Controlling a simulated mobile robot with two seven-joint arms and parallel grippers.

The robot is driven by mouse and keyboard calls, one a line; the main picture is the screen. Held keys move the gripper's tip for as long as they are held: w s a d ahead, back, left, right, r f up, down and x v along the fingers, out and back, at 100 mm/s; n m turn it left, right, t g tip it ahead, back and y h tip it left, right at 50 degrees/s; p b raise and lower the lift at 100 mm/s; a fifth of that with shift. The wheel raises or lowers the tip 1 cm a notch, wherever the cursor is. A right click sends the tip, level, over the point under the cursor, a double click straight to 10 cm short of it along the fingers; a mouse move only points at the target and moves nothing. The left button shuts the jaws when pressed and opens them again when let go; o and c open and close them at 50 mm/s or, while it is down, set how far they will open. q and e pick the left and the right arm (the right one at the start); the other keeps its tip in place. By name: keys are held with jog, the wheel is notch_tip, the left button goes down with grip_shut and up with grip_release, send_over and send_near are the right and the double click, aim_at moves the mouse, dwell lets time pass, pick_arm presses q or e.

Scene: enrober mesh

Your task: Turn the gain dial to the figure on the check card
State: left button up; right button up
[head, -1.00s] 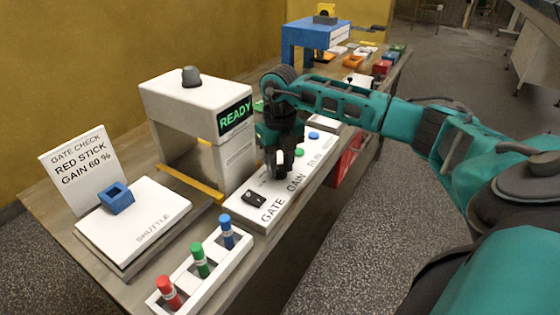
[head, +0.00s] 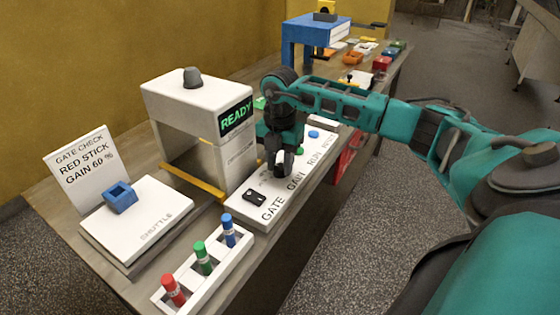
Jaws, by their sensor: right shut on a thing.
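The check card (head: 83,168) stands upright at the left and reads "GATE CHECK, RED STICK, GAIN 60 %". The white control panel (head: 268,207) carries the labels GATE, GAIN and RUN. My right gripper (head: 280,172) points down above the GAIN label and is shut on the gain dial. The gripper hides most of the dial and its scale, so its setting cannot be read. My left gripper is not in view.
The white gate machine (head: 190,105) shows READY. A shuttle plate (head: 140,228) with a blue holder (head: 120,197) lies before it. A white rack (head: 208,275) holds red, green and blue sticks. A black gate switch (head: 254,197) and a blue button (head: 313,134) sit on the panel.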

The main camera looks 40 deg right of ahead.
aim_at(280, 167)
jog(key=m, duration=0.3)
jog(key=shift+r, duration=0.1)
jog(key=shift+m, duration=0.5)
jog(key=o, duration=1)
jog(key=shift+o, duration=0.2)
notch_tip(280, 167, up, 13)
dwell(0.5)
